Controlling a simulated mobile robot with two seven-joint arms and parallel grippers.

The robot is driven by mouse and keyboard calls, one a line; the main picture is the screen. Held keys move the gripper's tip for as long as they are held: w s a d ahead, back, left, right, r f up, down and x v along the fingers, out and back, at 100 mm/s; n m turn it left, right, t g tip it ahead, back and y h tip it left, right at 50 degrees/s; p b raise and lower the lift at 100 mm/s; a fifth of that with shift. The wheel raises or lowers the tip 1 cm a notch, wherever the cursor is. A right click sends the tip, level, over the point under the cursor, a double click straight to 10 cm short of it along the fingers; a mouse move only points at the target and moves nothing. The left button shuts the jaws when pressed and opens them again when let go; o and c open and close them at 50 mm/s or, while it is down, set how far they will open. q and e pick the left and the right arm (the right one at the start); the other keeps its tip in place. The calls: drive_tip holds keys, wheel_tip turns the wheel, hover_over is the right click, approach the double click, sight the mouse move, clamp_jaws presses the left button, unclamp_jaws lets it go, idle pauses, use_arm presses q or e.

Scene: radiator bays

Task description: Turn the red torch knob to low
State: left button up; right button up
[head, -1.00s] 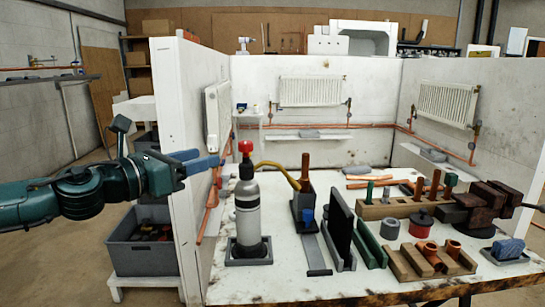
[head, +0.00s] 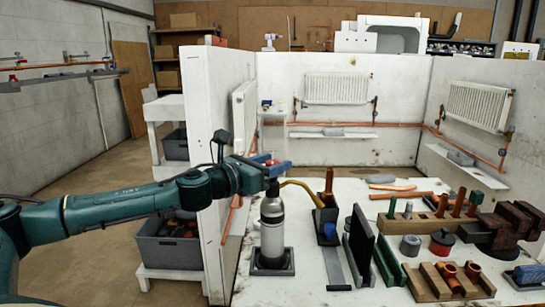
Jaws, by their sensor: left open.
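The red torch knob (head: 272,162) sits at the top of the grey gas cylinder (head: 272,225), which stands upright in a dark square base on the white table. My left gripper (head: 277,165) is open at the height of the knob, with its blue fingers around or just beside it. The fingers hide part of the knob, and I cannot tell whether they touch it. A yellow hose (head: 301,186) runs from the cylinder top to the torch in a dark holder (head: 325,220). My right gripper is not in view.
A black upright panel (head: 361,244) and a green rail (head: 388,262) stand right of the cylinder. A wooden block with fittings (head: 449,281) and a dark vise (head: 510,228) are further right. A white partition wall (head: 212,160) rises left of the table.

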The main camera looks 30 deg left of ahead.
use_arm(q)
drive_tip(key=shift+w, duration=0.25)
drive_tip(key=c, duration=0.9)
drive_tip(key=shift+c, duration=0.2)
drive_tip(key=shift+d, duration=0.1)
